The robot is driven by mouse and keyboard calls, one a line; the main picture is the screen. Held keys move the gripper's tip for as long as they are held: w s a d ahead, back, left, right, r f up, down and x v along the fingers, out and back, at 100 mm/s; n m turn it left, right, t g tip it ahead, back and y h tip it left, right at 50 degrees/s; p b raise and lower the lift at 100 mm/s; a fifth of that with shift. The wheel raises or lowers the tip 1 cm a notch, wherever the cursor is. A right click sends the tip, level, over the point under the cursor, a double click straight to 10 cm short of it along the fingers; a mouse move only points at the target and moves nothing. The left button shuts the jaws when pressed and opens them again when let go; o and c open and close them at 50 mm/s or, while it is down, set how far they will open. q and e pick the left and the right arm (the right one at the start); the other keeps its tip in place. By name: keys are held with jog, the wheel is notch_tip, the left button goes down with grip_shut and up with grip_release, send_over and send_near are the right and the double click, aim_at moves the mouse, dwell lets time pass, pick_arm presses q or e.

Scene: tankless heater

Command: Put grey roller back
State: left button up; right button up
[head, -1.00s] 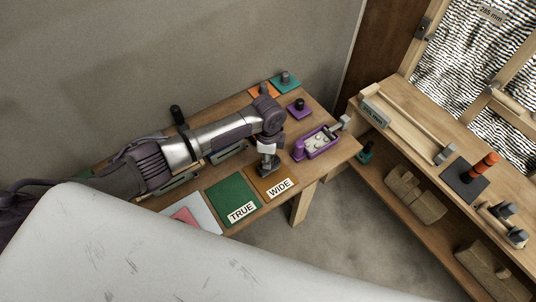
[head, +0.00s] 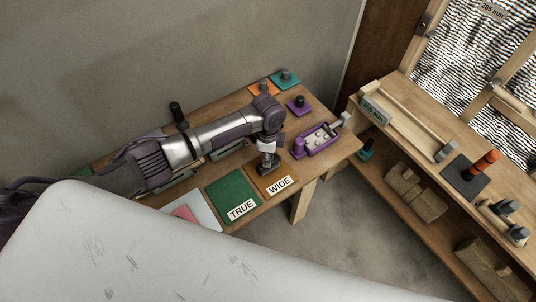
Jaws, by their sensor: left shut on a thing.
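My left gripper (head: 268,168) points down over the brown mat labelled WIDE (head: 283,183), on the wooden table. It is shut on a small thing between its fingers. The fingers cover most of that thing, so I cannot make out its shape or tell whether it touches the mat. A grey cylinder (head: 286,74) stands on a teal mat at the back of the table. I cannot tell whether this or the held thing is the grey roller. My right gripper is not in view.
A green mat labelled TRUE (head: 232,190) lies left of the WIDE mat. A purple tray (head: 318,141) and a purple mat with a black knob (head: 299,103) are behind and right. A wooden bench (head: 420,120) with an orange-ringed post (head: 486,162) stands at right.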

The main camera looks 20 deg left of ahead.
pick_arm(q)
jog(key=shift+f, duration=0.15)
jog(key=o, duration=1.1)
notch_tip(320, 180, up, 12)
jog(key=shift+r, duration=0.1)
